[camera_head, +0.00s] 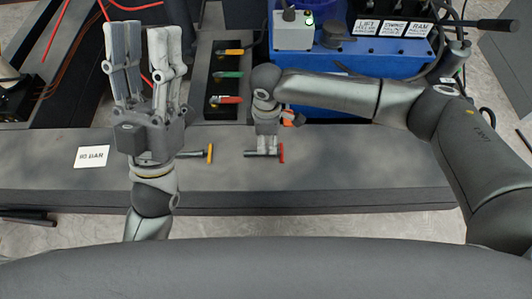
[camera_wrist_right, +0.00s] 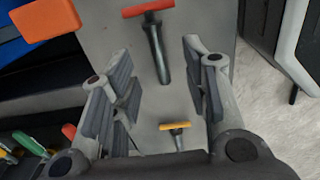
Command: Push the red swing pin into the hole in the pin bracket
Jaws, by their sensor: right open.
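A red swing pin (camera_head: 281,153) with a red crossbar handle and dark shaft lies on the grey bench top, under my right gripper (camera_head: 264,148). In the right wrist view the red pin (camera_wrist_right: 155,45) lies between the spread fingers of my right gripper (camera_wrist_right: 158,75), with visible gaps on both sides. My left gripper (camera_head: 144,30) is open and empty, fingers pointing up, left of the black holder. I cannot clearly make out the pin bracket or its hole.
A yellow-handled pin (camera_head: 210,153) lies left of the red one. A black holder (camera_head: 208,87) carries yellow, green and red handles. A blue machine (camera_head: 350,62) stands behind my right arm. A white labelled card (camera_head: 91,157) lies at left. The bench right of the red pin is clear.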

